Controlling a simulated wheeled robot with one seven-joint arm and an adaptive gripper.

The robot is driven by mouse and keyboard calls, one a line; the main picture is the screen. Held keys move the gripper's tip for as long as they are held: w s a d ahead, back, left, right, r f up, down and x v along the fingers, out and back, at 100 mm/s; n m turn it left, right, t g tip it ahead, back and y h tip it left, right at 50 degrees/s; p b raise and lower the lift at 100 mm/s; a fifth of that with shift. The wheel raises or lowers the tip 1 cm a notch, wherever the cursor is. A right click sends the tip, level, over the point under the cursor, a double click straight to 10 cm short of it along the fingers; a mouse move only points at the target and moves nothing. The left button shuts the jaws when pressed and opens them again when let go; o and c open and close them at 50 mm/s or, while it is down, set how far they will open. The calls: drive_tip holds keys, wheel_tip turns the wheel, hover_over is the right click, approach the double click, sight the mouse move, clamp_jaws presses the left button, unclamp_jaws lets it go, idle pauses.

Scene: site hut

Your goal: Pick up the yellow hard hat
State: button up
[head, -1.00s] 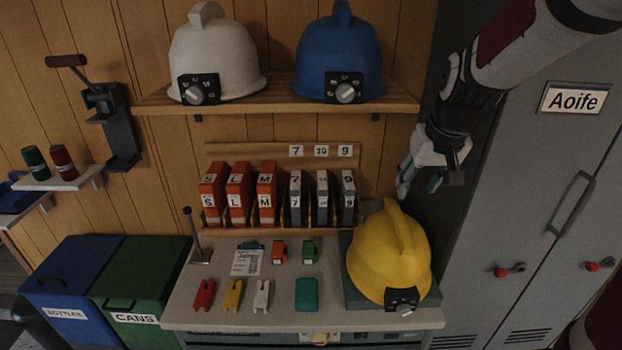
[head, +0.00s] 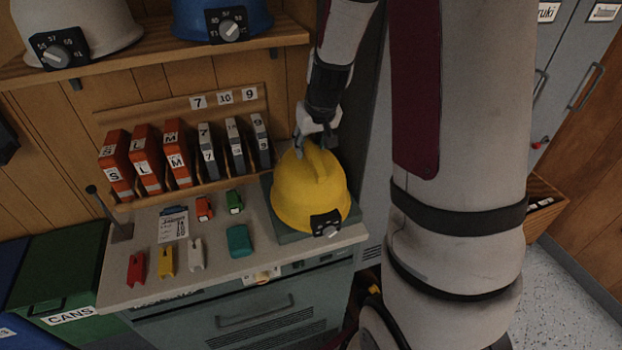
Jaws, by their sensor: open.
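The yellow hard hat (head: 297,196) sits upright on a dark grey-green pad (head: 278,222) at the right end of the counter. A black dial box (head: 326,223) is on its front. My gripper (head: 308,146) is at the far upper side of the hat, close to its crest, with its fingers pointing down. The fingers are open. The tips are partly hidden behind the hat, so I cannot tell whether they touch it.
White (head: 85,22) and blue (head: 222,14) hard hats stand on the shelf (head: 170,60) above. Orange and grey cases (head: 147,155) line the counter's back. Small coloured items (head: 195,250) lie on the counter (head: 125,292). Grey lockers (head: 560,70) stand at the right.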

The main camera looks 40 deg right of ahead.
drive_tip(key=shift+w+f, duration=0.25)
drive_tip(key=shift+f, duration=0.25)
clamp_jaws()
drive_tip(key=shift+r, duration=0.15)
